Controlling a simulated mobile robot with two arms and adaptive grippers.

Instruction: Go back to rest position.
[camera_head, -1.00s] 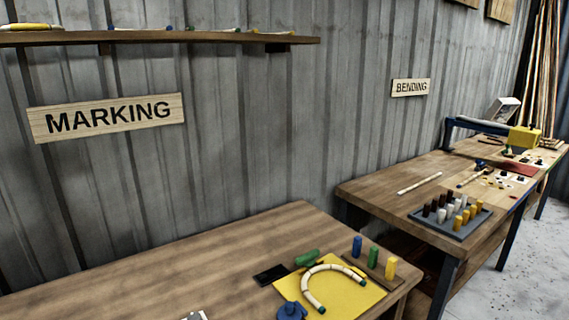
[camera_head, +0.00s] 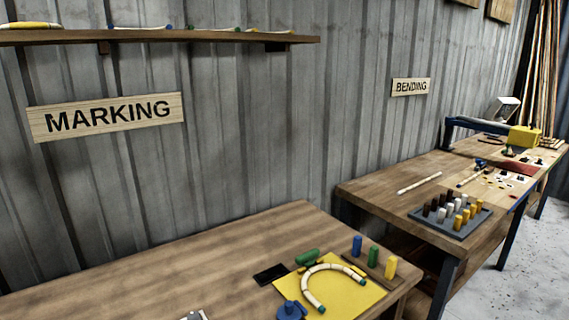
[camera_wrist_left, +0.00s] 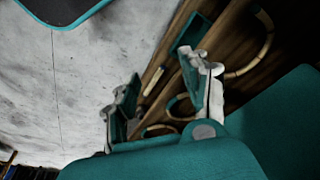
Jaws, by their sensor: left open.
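My left gripper (camera_wrist_left: 163,78) shows in the left wrist view with its two fingers spread apart and nothing between them. Beyond the fingers are a brown wooden surface (camera_wrist_left: 222,48) and curved pale rattan pieces (camera_wrist_left: 262,45), in shadow and partly hidden by the fingers.
The near table (camera_head: 190,260) holds a yellow mat (camera_head: 350,300) with a bent rattan arch (camera_head: 310,275), and blue, green and yellow pegs behind. A bending table (camera_head: 385,185) with a peg tray (camera_head: 455,232) stands right. A shelf (camera_head: 200,38) hangs upper left.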

